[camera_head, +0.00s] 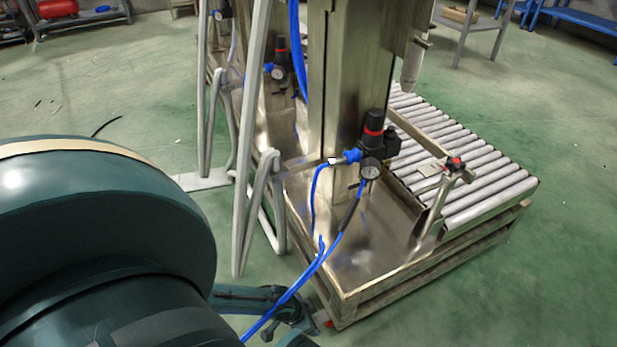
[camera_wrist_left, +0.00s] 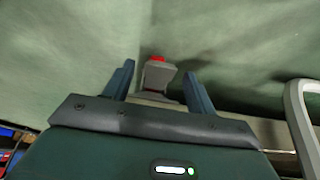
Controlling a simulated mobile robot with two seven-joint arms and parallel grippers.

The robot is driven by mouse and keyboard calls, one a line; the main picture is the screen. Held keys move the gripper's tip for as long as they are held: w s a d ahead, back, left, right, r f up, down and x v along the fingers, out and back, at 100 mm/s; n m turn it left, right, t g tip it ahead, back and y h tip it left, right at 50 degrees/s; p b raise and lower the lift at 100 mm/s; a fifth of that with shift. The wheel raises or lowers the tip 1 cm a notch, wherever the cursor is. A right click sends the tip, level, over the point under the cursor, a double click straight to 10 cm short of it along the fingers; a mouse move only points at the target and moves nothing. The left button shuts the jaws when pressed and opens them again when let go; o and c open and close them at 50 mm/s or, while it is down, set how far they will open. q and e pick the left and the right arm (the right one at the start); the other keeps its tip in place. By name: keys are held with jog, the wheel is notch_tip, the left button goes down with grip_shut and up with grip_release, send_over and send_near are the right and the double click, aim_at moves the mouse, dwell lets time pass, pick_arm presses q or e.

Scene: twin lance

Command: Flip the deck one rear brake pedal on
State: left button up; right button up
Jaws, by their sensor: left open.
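The brake pedal (camera_wrist_left: 157,76), a small grey piece with a red end, shows in the left wrist view between the two fingers of my left gripper (camera_wrist_left: 158,69). The gripper is open, with a finger on each side of the pedal; I cannot tell whether either finger touches it. In the head view, a small red bit of the pedal (camera_head: 328,323) shows low at the near corner of the steel deck (camera_head: 370,265). My left gripper (camera_head: 292,303) is just left of that corner, partly hidden by my arm. My right gripper is in neither view.
The deck carries a steel column (camera_head: 345,80), a regulator with a gauge (camera_head: 371,170) and a roller conveyor (camera_head: 465,150). Blue hoses (camera_head: 318,262) hang down in front of my left gripper. Grey tube frames (camera_head: 245,190) stand left of the deck. Green floor is open at right.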

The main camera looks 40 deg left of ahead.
pick_arm(q)
jog(key=c, duration=1)
jog(key=shift+s+a+f+t+h, duration=0.15)
jog(key=shift+f+t+h, duration=0.35)
jog(key=shift+t, duration=0.55)
jog(key=shift+s+f+t+h, duration=0.2)
jog(key=shift+f+t, duration=0.5)
jog(key=shift+t, duration=0.35)
jog(key=o, duration=1)
jog(key=shift+r, duration=0.1)
